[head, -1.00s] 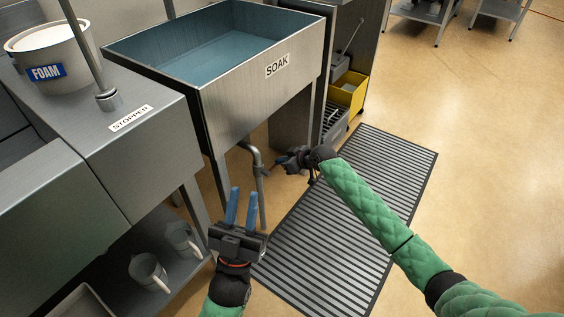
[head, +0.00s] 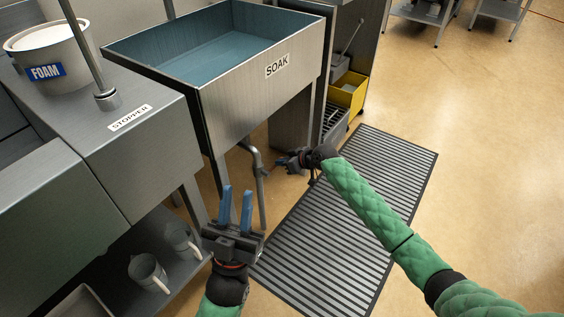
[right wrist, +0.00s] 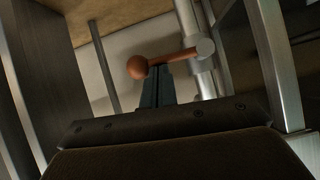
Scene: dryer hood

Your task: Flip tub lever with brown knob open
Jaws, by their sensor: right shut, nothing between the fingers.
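The brown knob (right wrist: 137,67) shows in the right wrist view at the left end of a brown lever (right wrist: 175,56). The lever's right end meets a round grey fitting on a metal pipe (right wrist: 199,70). My right gripper (right wrist: 157,72) is shut and empty, its fingertips just below the lever beside the knob; contact cannot be told. In the head view my right gripper (head: 275,163) is by the drain pipe (head: 259,180) under the SOAK tub (head: 235,100), where the lever is too small to make out. My left gripper (head: 236,190) is open and empty, in front of the tub.
A steel counter with a STOPPER label (head: 130,117) and a FOAM bucket (head: 48,55) stands at left. Jugs (head: 147,272) sit on its lower shelf. A slatted mat (head: 340,220) lies on the floor. A yellow bin (head: 348,92) is behind; open floor lies to the right.

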